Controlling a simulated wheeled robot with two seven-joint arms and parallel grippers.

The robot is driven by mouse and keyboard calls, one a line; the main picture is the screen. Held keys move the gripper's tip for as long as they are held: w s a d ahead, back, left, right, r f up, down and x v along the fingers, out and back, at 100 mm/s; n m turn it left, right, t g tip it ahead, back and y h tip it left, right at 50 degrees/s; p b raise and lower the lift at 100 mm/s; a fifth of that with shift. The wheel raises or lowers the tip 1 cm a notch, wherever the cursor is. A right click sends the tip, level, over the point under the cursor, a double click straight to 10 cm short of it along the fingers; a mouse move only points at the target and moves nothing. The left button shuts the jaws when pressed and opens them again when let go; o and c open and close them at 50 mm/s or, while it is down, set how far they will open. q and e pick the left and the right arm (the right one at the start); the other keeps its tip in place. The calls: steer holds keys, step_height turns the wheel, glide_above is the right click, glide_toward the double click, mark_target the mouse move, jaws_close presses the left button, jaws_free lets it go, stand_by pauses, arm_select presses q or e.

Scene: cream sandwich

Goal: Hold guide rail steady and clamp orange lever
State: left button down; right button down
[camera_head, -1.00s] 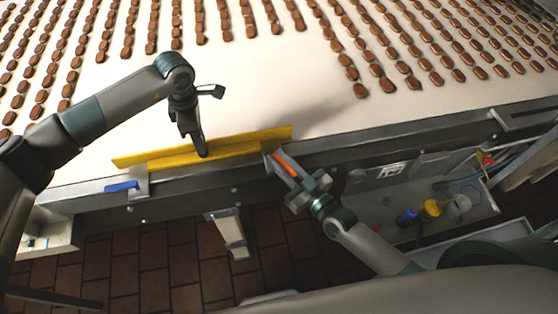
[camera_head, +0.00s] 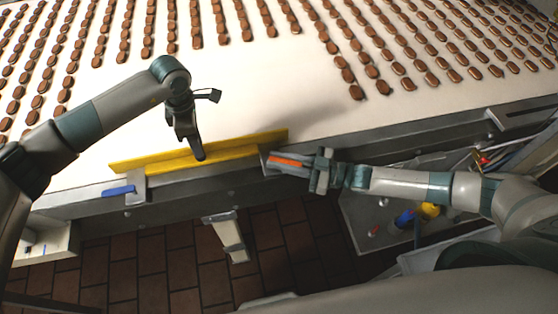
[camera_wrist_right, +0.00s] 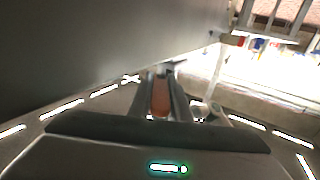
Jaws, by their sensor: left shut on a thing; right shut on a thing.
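The yellow guide rail (camera_head: 245,143) lies along the near edge of the conveyor in the head view. My left gripper (camera_head: 199,154) comes down from above and is shut on the rail near its middle. The orange lever (camera_head: 287,161) is at the rail's right end and lies roughly along the conveyor edge. My right gripper (camera_head: 290,163) is shut on it. In the right wrist view the orange lever (camera_wrist_right: 161,97) sits between the two fingers. A blue lever (camera_head: 118,190) is on a bracket at the rail's left end.
Rows of brown cream sandwiches (camera_head: 386,87) lie on the white belt (camera_head: 240,80) beyond the rail. An open grey box (camera_head: 375,225) with blue and yellow parts is below the edge at right. The belt around the rail is bare.

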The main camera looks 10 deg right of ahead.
steer(key=shift+w+a+r+n+g+y, duration=0.1)
steer(key=shift+r+n+g+y, duration=0.1)
steer(key=shift+n+g+y, duration=0.35)
steer(key=shift+g, duration=0.25)
steer(key=c, duration=1.6)
jaws_free()
steer(key=shift+c, duration=0.2)
steer(key=shift+f, duration=0.1)
steer(key=shift+v, duration=0.9)
steer(key=v, duration=1)
steer(key=shift+d, duration=0.25)
steer(key=shift+c, duration=0.2)
